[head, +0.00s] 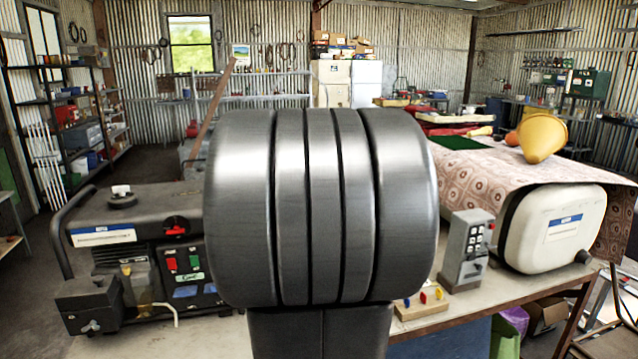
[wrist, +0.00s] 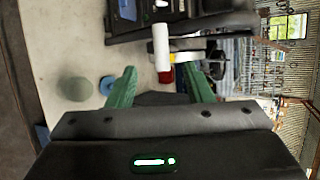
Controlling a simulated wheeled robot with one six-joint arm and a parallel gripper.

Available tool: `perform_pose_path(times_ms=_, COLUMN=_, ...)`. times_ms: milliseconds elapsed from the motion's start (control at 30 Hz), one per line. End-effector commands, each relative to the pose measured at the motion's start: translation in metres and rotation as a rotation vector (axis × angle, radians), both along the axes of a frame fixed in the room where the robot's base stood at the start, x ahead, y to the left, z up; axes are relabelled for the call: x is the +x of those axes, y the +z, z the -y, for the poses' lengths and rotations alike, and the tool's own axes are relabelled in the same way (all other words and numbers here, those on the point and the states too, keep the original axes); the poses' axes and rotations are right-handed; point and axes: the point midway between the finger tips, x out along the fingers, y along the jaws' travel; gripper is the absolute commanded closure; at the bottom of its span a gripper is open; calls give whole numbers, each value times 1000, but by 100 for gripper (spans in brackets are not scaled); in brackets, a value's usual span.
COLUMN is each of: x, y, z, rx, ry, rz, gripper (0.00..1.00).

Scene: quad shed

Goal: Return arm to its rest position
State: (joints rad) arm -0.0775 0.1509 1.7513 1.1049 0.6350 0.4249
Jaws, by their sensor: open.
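My gripper (wrist: 157,72) shows in the wrist view with its two green fingers spread apart. Nothing is held between the fingers. The wrist picture is turned on its side, with the workbench (wrist: 50,35) at the left. In the head view my own dark, ribbed arm part fills the middle. It hides much of the bench behind it, and my gripper does not show there.
In the head view a dark generator (head: 190,262) stands left on the bench, with a grey switch box (head: 467,245), a button block (head: 422,303) and a cream tank (head: 550,228) right. The wrist view shows a white cylinder (wrist: 161,47), a grey-green round thing (wrist: 75,89) and a blue disc (wrist: 107,85).

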Motion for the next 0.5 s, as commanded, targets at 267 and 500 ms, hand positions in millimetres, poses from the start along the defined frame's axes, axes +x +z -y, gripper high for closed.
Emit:
perform_pose_path(times_ms=267, x=29, y=-24, z=-27, rx=0, ry=1, rz=-2, gripper=54)
perform_pose_path(times_ms=500, x=49, y=-39, z=-45, rx=0, ry=0, rz=-1, gripper=54)
